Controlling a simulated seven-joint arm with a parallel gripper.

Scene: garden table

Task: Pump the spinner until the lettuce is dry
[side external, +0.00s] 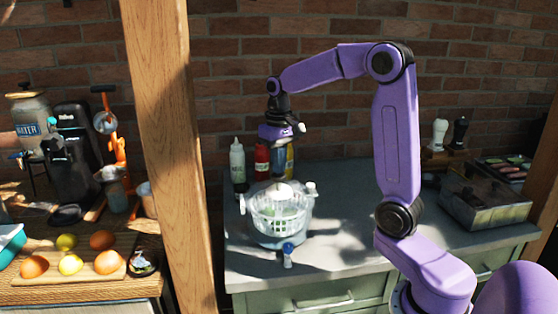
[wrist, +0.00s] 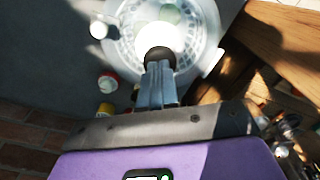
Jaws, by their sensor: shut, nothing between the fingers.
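The clear salad spinner (side external: 278,232) stands on the grey counter, with a pale basket inside and some green, likely lettuce, showing through. Its white pump knob (side external: 279,190) is on top. My gripper (side external: 280,168) points straight down above the knob; the fingers are small and hard to make out there. In the wrist view the shut, empty fingers (wrist: 158,68) end at the white knob (wrist: 158,36), overlapping its near edge. I cannot tell whether they touch it. The spinner's clear bowl (wrist: 207,30) surrounds the knob, with pale green (wrist: 170,12) visible inside.
Bottles, one white (side external: 237,160) and one red (side external: 262,160), stand close behind the spinner. A small blue-topped bottle (side external: 288,254) is in front. A wooden post (side external: 168,130) rises to the left. The counter (side external: 350,215) right of the spinner is clear.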

